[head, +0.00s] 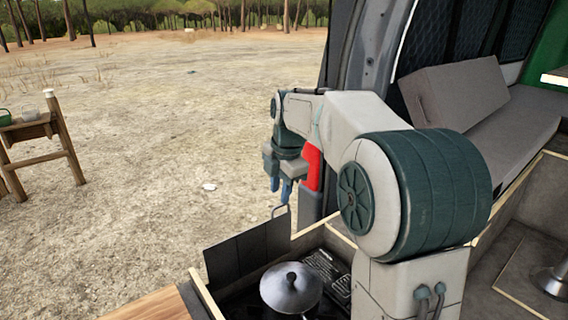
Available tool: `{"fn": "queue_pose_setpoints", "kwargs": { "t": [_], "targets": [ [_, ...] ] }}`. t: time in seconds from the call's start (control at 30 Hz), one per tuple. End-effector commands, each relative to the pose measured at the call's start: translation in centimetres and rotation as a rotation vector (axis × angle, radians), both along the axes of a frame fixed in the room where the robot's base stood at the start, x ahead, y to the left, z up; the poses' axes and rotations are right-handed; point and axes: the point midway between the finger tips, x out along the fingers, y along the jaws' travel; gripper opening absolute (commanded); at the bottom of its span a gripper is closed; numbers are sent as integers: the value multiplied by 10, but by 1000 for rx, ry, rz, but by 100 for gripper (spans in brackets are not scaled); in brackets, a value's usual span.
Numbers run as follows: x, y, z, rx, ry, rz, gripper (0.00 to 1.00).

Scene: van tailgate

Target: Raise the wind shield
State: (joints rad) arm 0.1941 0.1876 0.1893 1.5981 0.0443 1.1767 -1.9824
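The wind shield, a dark folded panel (246,254), stands up along the far side of the stove box, behind a lidded metal pot (290,288). A thin wire loop (280,209) shows at the panel's far upper end. My gripper (280,190) points down just above this loop, its two blue fingers slightly apart. I see nothing held between them, and contact with the loop cannot be told. My forearm and elbow hide part of the stove box's right side.
The stove box (206,298) has a dark grate beside the pot. A wooden board (150,305) lies at the left. A red object (312,166) is close behind my gripper. The van's door frame and grey seat (500,105) are at right; open ground and a wooden stand (66,150) are at left.

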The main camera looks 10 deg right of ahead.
Motion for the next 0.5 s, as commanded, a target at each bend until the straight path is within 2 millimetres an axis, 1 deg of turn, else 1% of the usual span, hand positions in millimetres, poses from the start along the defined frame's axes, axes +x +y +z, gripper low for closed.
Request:
{"fn": "queue_pose_setpoints", "kwargs": {
  "t": [0.03, 0.1, 0.3, 0.4, 0.5],
  "targets": [
    [-1, -1, 13, 0, -7, -1, 29],
    [-5, -2, 29, 0, -7, -1, 29],
    [-12, -5, 73, 0, -5, 0, 29],
    [-15, -7, 88, 0, -5, 0, 29],
    [-17, -7, 99, 0, -4, 0, 29]
  ]
}}
